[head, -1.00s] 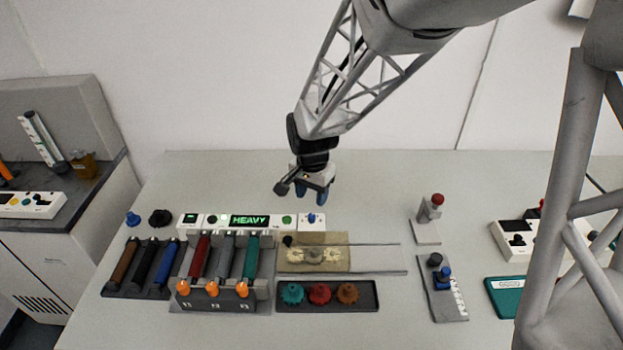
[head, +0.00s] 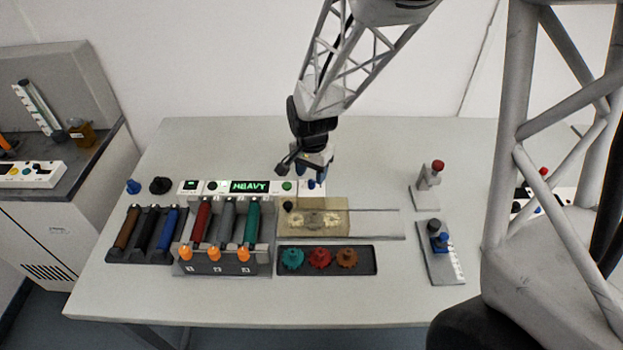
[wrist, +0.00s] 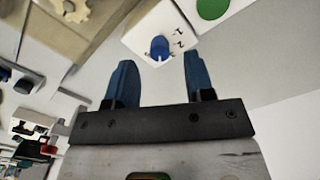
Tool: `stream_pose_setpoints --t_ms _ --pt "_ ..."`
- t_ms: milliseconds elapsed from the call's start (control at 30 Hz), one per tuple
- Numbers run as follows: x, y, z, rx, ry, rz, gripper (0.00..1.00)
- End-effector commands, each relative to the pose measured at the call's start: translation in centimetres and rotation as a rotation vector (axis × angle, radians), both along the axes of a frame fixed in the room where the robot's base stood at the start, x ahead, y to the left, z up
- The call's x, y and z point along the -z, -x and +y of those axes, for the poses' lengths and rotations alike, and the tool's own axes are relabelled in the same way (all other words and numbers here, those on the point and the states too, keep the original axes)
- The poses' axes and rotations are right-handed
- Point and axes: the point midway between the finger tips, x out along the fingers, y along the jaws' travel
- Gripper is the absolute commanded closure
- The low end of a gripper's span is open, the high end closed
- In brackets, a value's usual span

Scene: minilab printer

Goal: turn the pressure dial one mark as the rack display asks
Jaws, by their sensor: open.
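The pressure dial is a small blue knob (wrist: 159,47) with a white pointer on a white box printed with numbers, of which "1" and "2" are readable. In the head view the dial (head: 311,184) sits at the right end of the white panel row. The rack display (head: 249,186) reads "HEAVY" in green. My gripper (head: 316,174) is just above the dial, its blue fingers partly overlapping it. In the wrist view my gripper (wrist: 158,60) is open and empty, with the dial beyond and between its fingertips. I see no contact.
The rack (head: 222,255) holds red, grey and green rollers in front of the panels. A red-knobbed stand (head: 425,198) is to the right. Table behind is clear.

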Motion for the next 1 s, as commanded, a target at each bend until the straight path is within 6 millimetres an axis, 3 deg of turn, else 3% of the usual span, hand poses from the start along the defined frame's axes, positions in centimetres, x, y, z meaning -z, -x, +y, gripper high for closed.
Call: stream_pose_setpoints --t_ms 300,767,1000 --pt "2.7 0.0 0.0 0.0 0.0 0.001 0.51" --pt "3.3 0.0 0.0 0.0 0.0 -0.001 0.51" --pt "3.3 0.0 0.0 0.0 0.0 -0.001 0.88"
